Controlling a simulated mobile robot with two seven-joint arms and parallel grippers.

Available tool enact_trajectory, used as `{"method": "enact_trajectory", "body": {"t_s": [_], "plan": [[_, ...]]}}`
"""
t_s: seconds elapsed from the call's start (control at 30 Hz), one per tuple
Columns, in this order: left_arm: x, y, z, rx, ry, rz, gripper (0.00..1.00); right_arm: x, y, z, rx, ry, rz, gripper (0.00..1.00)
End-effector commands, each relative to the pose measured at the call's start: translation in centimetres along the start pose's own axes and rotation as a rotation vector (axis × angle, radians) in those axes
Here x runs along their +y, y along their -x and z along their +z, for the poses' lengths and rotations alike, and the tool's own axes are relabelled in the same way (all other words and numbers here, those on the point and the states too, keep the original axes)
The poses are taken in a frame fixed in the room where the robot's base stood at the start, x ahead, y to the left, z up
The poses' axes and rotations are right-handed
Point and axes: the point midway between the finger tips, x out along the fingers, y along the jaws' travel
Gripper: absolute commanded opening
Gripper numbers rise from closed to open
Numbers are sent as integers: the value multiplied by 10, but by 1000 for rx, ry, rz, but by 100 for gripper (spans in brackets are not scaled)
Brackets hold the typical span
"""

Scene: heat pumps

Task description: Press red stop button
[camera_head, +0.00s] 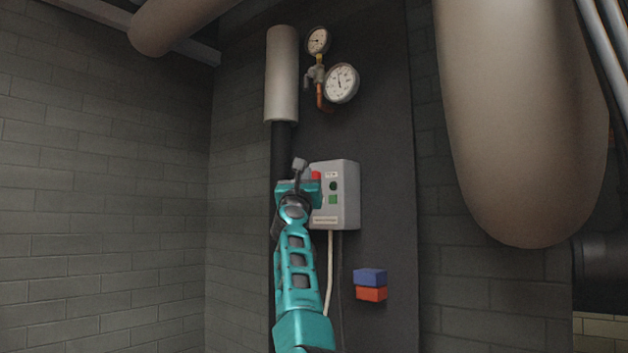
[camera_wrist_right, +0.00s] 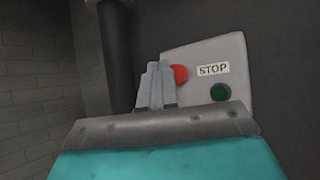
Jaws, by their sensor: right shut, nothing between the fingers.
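The grey control box (camera_head: 348,196) is mounted on the dark panel in the head view. Its red stop button (camera_head: 316,175) shows at the upper left of its face, partly beside my gripper. My right gripper (camera_head: 299,164) is shut and empty, at the left of the box near the button. In the right wrist view the red button (camera_wrist_right: 180,73) shows just right of my shut fingertips (camera_wrist_right: 154,68), partly hidden by them. A STOP label (camera_wrist_right: 213,69) is right of the button. I cannot tell whether the fingers touch the button. My left gripper is out of view.
Two gauges (camera_head: 341,83) and a vertical pipe (camera_head: 282,75) are above. A large tan pipe (camera_head: 520,120) hangs at right. Blue and red blocks (camera_head: 370,284) sit below.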

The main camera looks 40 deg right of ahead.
Motion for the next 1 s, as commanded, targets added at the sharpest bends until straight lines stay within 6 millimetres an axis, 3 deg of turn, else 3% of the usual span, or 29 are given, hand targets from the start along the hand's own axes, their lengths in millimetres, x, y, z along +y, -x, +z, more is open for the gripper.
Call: {"method": "enact_trajectory", "body": {"t_s": [0.37,1.0], "plan": [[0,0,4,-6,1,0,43,1,2,2,-1,0,0,0],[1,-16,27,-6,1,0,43,26,36,26,-1,-1,0,0]]}}
